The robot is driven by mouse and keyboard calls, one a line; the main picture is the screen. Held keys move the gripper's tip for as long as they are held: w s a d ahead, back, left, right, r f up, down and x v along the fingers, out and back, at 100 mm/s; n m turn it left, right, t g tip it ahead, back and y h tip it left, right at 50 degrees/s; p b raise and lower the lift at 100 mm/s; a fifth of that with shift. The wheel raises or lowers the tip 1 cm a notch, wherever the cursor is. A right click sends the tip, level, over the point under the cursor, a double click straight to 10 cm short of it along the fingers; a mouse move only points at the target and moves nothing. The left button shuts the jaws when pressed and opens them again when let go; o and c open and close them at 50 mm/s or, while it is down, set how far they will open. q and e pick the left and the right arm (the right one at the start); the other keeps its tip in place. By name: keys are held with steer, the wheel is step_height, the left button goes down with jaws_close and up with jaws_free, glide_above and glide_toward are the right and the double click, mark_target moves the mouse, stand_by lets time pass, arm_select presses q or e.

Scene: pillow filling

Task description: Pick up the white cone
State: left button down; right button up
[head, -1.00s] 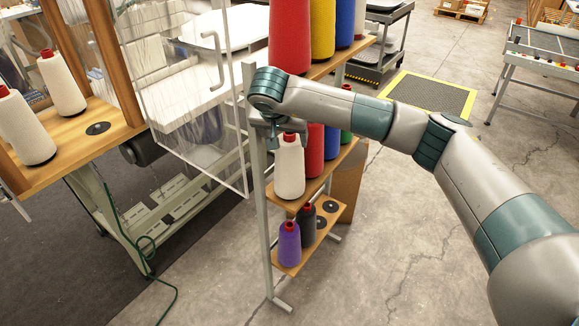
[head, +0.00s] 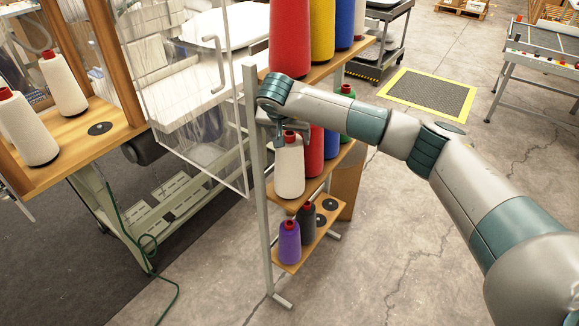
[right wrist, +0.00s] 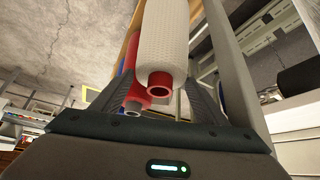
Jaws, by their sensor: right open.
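A white cone (head: 290,172) with a red tip stands upright on the middle shelf of the rack, at its near left end. In the right wrist view the white cone (right wrist: 180,42) shows with its red tip between my right gripper's fingers. My right gripper (head: 284,142) is open, right at the top of this cone; contact cannot be told. My left gripper is not in view. Two more white cones, a nearer one (head: 30,130) and a farther one (head: 64,86), stand on a wooden table at the left.
Red (head: 315,150) and other coloured cones stand beside the white cone on the middle shelf. A purple cone (head: 289,243) and a dark cone (head: 306,221) are on the lower shelf. A metal post (head: 258,190) and a clear panel (head: 205,110) are close on the left.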

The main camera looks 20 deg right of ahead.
jaws_close()
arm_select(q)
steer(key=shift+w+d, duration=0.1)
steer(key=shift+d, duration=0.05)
arm_select(e)
steer(key=shift+r, duration=0.15)
stand_by(0.5)
